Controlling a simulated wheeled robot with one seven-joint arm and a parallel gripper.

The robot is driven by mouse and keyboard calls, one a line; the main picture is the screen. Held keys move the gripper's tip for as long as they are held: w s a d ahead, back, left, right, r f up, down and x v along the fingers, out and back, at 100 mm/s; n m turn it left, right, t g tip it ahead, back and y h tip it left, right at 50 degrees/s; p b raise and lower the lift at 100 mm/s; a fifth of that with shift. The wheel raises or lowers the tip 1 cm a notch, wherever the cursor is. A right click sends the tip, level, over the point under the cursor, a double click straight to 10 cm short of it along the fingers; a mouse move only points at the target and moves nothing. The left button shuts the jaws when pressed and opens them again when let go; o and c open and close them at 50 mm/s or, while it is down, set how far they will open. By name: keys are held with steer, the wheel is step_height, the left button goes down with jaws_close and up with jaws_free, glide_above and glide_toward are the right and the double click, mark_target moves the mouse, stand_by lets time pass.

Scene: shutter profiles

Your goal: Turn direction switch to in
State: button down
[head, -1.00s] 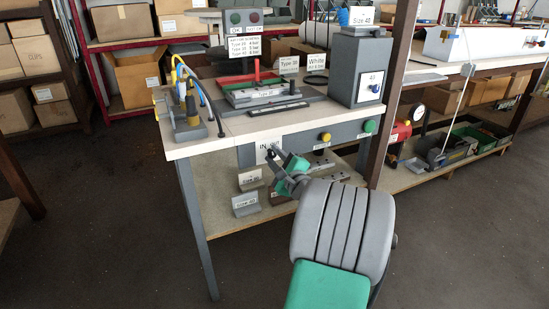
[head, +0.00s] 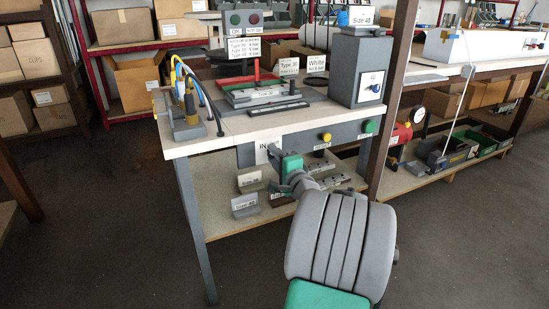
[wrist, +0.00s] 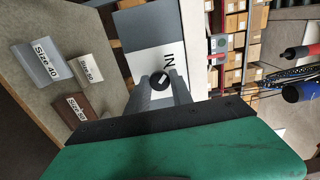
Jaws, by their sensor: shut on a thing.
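The direction switch (wrist: 159,81) is a round black knob with a light pointer line, on a white label (wrist: 150,62) marked "IN" on the bench's grey front panel. In the wrist view my gripper (wrist: 160,88) has its two grey fingers on either side of the knob, shut on it. The pointer line looks slanted in this view. In the head view my gripper (head: 275,155) reaches the panel at the "IN" label (head: 262,153), and the knob is hidden behind it.
A yellow button (head: 325,137) and a green button (head: 368,127) sit to the right on the same panel. Size blocks (head: 245,204) stand on the shelf below. A grey box (head: 361,72) and a fixture (head: 262,92) are on the bench top.

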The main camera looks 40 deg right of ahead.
stand_by(0.3)
steer(key=c, duration=1.1)
jaws_free()
steer(key=shift+c, duration=0.2)
steer(key=p+v, duration=0.1)
steer(key=v, duration=0.6)
steer(key=shift+s+a+p, duration=0.25)
steer(key=shift+s+p, duration=0.1)
steer(key=shift+p, duration=0.05)
